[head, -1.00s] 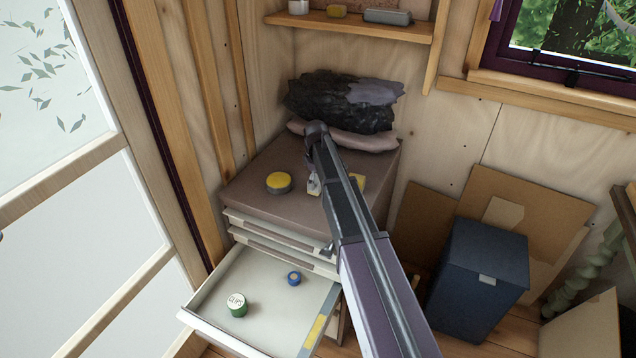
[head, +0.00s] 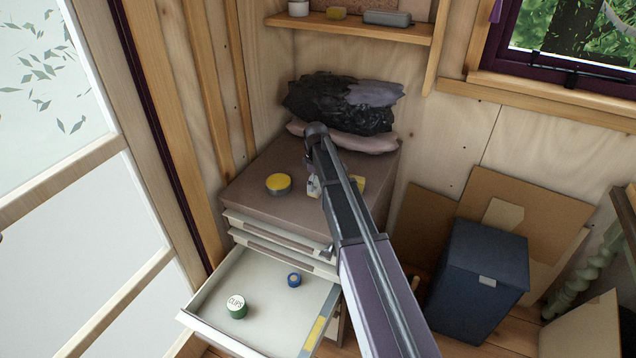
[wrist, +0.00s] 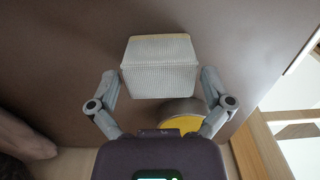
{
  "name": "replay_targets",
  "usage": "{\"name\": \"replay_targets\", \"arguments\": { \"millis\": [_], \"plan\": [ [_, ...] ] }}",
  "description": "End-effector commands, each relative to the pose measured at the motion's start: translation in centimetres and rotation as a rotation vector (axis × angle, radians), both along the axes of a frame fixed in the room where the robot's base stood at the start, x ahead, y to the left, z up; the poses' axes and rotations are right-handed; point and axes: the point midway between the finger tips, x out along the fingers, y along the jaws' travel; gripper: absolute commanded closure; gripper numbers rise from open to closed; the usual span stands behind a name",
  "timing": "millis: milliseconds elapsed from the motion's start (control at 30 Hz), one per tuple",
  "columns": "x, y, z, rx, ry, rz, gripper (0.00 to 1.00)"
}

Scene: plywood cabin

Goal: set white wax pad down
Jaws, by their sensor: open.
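The white wax pad (wrist: 160,64) is a pale block with a fine grid texture. In the wrist view it lies between the fingertips of my gripper (wrist: 160,78), over the brown cabinet top (wrist: 60,60). The fingers are open, with a narrow gap visible on each side of the pad. In the head view my arm covers most of this spot. A small pale patch (head: 313,187) shows beside the arm on the cabinet top (head: 250,190); I cannot tell whether it is the pad or a finger.
A yellow-topped round tin (head: 278,184) stands left of my arm, and a yellow item (head: 358,183) lies right of it. Dark bags (head: 340,105) lie at the back. Below, an open drawer (head: 265,315) holds a green clips tin (head: 236,307) and a blue roll (head: 294,280).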

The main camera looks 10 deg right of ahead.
Motion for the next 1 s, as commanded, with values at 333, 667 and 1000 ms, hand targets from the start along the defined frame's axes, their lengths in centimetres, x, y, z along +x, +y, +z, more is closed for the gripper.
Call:
{"name": "replay_targets", "arguments": {
  "millis": [333,667,1000],
  "plan": [
    [0.0,0.0,2.3,0.000,0.000,0.000,0.00],
    [0.0,0.0,5.1,0.000,0.000,0.001,0.00],
    [0.0,0.0,7.9,0.000,0.000,0.001,0.00]
  ]
}}
